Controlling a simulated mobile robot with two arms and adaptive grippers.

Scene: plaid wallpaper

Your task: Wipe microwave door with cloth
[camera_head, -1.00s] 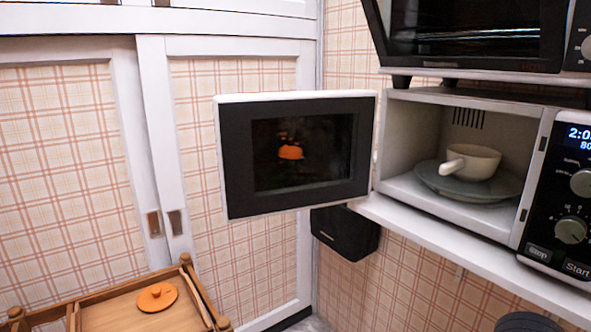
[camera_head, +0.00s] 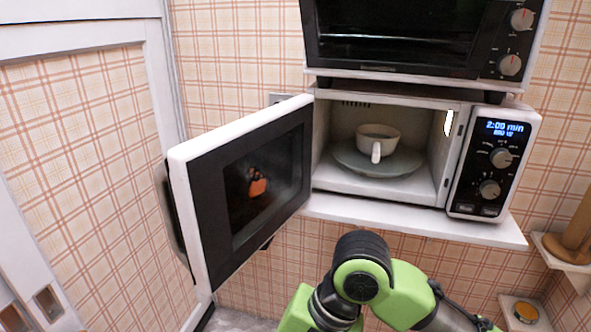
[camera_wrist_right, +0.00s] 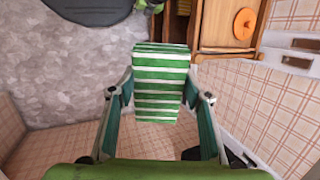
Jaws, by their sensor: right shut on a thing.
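The microwave (camera_head: 493,160) stands on a white shelf with its door (camera_head: 240,190) swung wide open to the left. An orange mark (camera_head: 257,186) shows on the door's dark window; I cannot tell whether it is a stain or a reflection. In the right wrist view my right gripper (camera_wrist_right: 158,90) is shut on a folded green and white striped cloth (camera_wrist_right: 160,75). In the head view my green arm shows at the bottom, below the shelf and apart from the door; its gripper is out of that view. My left gripper is not in view.
A white cup (camera_head: 378,142) sits on a grey plate (camera_head: 400,163) inside the microwave. A toaster oven (camera_head: 410,75) rests above it. White-framed panels line the left. A wooden stand with an orange disc (camera_wrist_right: 245,23) shows in the right wrist view.

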